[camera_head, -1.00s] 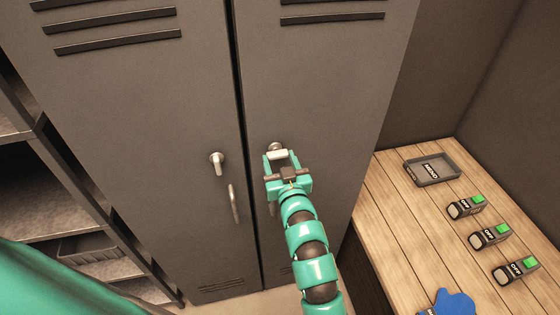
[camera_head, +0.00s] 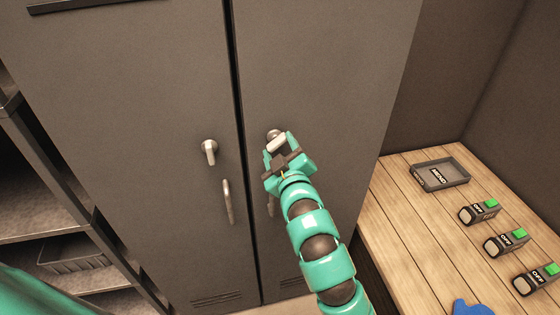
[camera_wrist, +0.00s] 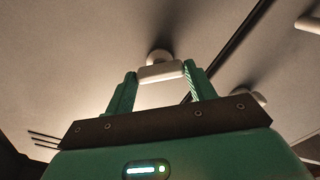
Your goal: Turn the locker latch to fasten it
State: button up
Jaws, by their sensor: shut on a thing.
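The locker's right door (camera_head: 310,75) has a pale latch lever (camera_head: 278,144) on a round knob (camera_head: 274,134). The lever lies across the door, tilted with its right end higher. My gripper (camera_head: 279,149) is shut on this lever. In the wrist view the lever (camera_wrist: 161,72) sits between my two fingertips, with its round base behind it. The left door (camera_head: 120,100) has a similar latch (camera_head: 209,151), whose lever points down. My gripper and arm partly hide the right door below the latch.
A pull handle (camera_head: 228,203) stands out on the left door; the right door's handle (camera_head: 270,205) is partly behind my gripper. A wooden bench (camera_head: 400,215) at right holds a grey tray (camera_head: 441,174), several green-switched boxes (camera_head: 479,212) and a blue item (camera_head: 470,308). Shelves (camera_head: 50,195) stand at left.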

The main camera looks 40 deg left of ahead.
jog(key=n+b, duration=0.2)
jog(key=n, duration=0.2)
jog(key=shift+n, duration=0.4)
jog(key=n, duration=0.5)
jog(key=shift+n+p, duration=0.3)
jog(key=shift+p, duration=0.05)
jog(key=o, duration=1)
jog(key=shift+d, duration=0.1)
